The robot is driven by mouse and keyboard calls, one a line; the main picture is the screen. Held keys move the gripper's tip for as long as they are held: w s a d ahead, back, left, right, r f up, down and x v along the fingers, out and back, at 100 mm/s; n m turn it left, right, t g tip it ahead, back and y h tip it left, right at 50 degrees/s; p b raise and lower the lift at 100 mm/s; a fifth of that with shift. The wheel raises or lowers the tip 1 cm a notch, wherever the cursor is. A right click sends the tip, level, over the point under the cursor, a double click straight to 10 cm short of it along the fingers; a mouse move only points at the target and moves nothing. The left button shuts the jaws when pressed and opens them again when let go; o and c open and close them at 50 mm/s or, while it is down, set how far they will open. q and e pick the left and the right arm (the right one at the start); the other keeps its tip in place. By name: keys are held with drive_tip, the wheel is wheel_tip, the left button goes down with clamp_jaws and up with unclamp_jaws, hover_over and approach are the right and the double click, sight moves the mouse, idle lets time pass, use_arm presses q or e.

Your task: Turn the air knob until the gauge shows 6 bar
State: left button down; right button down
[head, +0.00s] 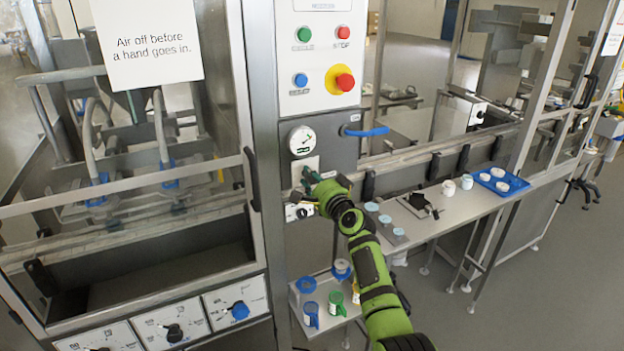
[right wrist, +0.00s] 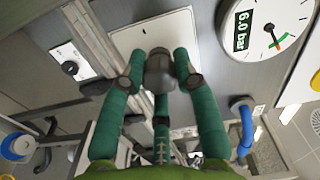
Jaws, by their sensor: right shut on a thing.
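The round white pressure gauge (head: 302,140) sits on the grey column. In the right wrist view the gauge (right wrist: 284,20) shows "6.0 bar" on its dark display, and its needle lies by a small green mark. The grey air knob (right wrist: 160,68) stands on a pale plate (right wrist: 126,42) just below the gauge; the plate also shows in the head view (head: 298,170). My right gripper (head: 309,177) is at the plate. In the right wrist view its green fingers (right wrist: 160,78) are closed around the knob. My left gripper is not in view.
A blue lever (head: 366,132) sticks out right of the gauge. Above are green, red and blue buttons and a red emergency stop (head: 344,82). A small black switch (head: 302,212) is below the plate. Cups stand on a low shelf (head: 316,322); a side table (head: 440,212) is at right.

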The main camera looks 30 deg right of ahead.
drive_tip(key=shift+r, duration=0.2)
drive_tip(key=c, duration=0.9)
unclamp_jaws()
drive_tip(key=shift+w+f, duration=0.1)
drive_tip(key=shift+s+f, duration=0.15)
drive_tip(key=shift+s, duration=0.35)
drive_tip(key=s, duration=1.1)
